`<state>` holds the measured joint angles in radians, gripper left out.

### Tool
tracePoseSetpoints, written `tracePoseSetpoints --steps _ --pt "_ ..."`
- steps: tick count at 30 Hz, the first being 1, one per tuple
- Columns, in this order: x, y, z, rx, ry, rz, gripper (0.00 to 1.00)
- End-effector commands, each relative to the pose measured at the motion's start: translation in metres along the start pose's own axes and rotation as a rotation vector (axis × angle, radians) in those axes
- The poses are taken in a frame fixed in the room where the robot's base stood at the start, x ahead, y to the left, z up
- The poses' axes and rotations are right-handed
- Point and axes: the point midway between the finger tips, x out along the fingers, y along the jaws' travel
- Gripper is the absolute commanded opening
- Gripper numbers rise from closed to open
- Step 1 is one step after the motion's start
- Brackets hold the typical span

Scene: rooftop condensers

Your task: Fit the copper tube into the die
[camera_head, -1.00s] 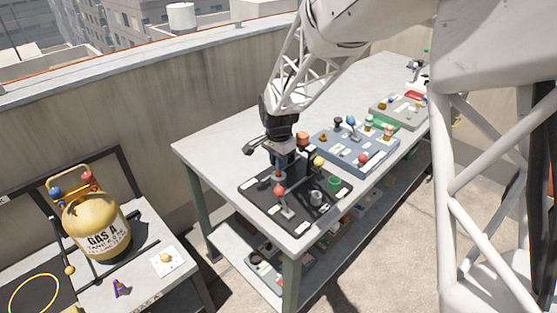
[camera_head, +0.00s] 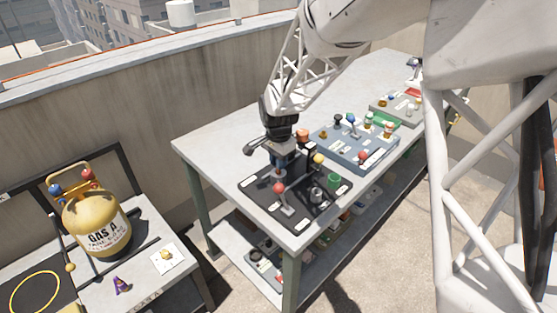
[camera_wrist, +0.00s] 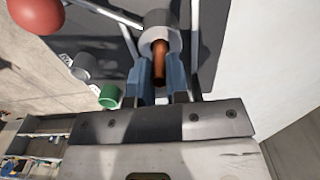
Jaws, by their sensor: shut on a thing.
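My gripper (camera_head: 284,168) is over the left part of the black board (camera_head: 254,194) on the table. In the wrist view its two blue fingers (camera_wrist: 162,82) are closed around the copper tube (camera_wrist: 160,62). The tube's far end meets the opening of a grey round collar (camera_wrist: 154,30), which looks like the die. I cannot tell how deep the tube sits in it. The tube is hidden by my gripper in the head view.
A red-balled lever (camera_head: 280,188) stands close to my gripper. A blue-grey board (camera_head: 350,150) lies beyond. The table's left back is clear.

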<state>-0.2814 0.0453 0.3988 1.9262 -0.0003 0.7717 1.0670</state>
Motion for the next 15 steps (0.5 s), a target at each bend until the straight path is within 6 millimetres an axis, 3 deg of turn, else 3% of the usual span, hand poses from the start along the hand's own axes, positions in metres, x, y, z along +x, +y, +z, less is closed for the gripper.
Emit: tracePoseSetpoints --steps 15 --pt "0.0059 -0.0001 0.0 0.0 0.0 0.0 0.0"
